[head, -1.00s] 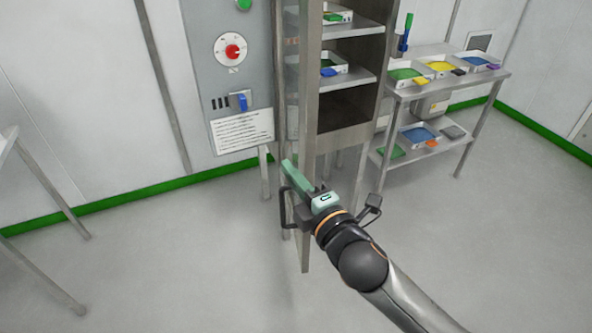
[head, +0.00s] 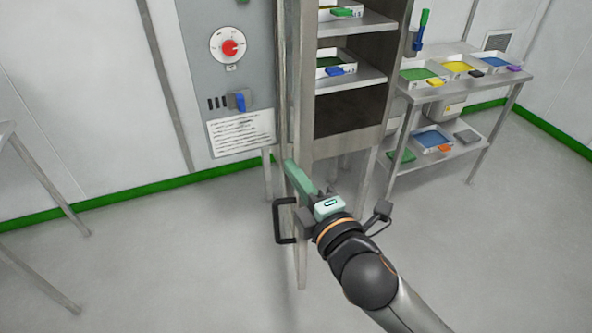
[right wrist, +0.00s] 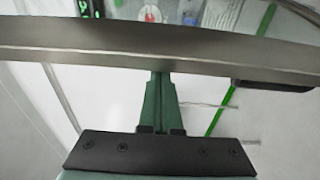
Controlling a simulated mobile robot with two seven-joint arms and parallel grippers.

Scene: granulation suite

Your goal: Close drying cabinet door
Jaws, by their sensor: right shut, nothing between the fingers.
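The drying cabinet (head: 346,118) stands open in the head view, its shelves in sight. Its door (head: 302,255) juts out towards me, seen nearly edge-on, with a black handle (head: 284,220) on its left side. My right gripper (head: 292,168) is shut and empty, its green fingers overlapping the door's edge just above the handle. In the right wrist view the shut fingers (right wrist: 158,95) point at a metal bar, apparently the door's edge (right wrist: 150,52), with part of the black handle (right wrist: 270,86) at right. I cannot tell whether they touch. My left gripper is out of view.
A grey control panel with a red knob (head: 230,47) is left of the door. A steel table (head: 470,88) with trays stands to the right of the cabinet. Another table's legs (head: 45,185) show at far left. The floor in front of the door is clear.

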